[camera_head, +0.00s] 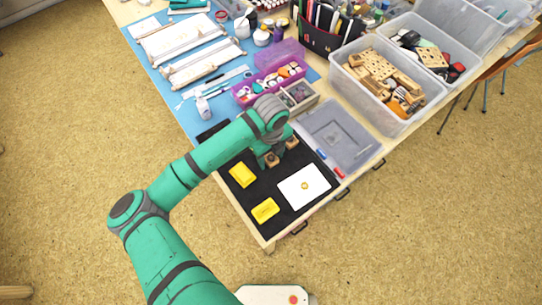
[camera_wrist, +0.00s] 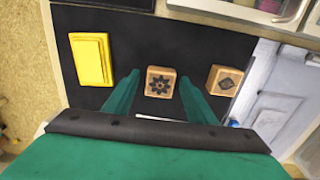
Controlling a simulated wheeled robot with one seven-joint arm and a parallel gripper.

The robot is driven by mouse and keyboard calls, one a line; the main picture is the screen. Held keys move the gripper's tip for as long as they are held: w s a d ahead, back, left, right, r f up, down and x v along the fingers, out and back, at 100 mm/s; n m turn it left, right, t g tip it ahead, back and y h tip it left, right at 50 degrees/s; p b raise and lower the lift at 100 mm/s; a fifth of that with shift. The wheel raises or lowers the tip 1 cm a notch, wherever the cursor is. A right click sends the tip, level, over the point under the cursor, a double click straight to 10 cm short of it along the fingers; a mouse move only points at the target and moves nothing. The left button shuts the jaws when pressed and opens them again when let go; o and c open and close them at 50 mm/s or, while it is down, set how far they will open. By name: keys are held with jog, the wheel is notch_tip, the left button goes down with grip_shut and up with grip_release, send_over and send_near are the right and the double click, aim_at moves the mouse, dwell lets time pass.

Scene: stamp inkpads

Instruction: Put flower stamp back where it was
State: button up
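The flower stamp (camera_wrist: 160,83) is a small wooden block with a dark flower on its top. It stands on the black mat (camera_head: 233,205), and in the head view it is the nearer block (camera_head: 272,160). My gripper (camera_wrist: 160,86) is open, with a green finger on each side of the flower stamp and a gap on both sides. A second wooden stamp (camera_wrist: 224,80) with a dark diamond mark stands to the right, outside the fingers; it also shows in the head view (camera_head: 292,143).
Two yellow inkpads, one farther (camera_head: 242,175) and one nearer (camera_head: 265,210), lie on the mat. A white paper (camera_head: 295,200) with a yellow print lies right of them. A grey lidded box (camera_head: 345,135) and a compartment tray (camera_head: 305,103) border the mat.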

aim_at(271, 158)
notch_tip(271, 158, up, 12)
jog(key=shift+r, duration=0.2)
dwell(0.5)
dwell(0.4)
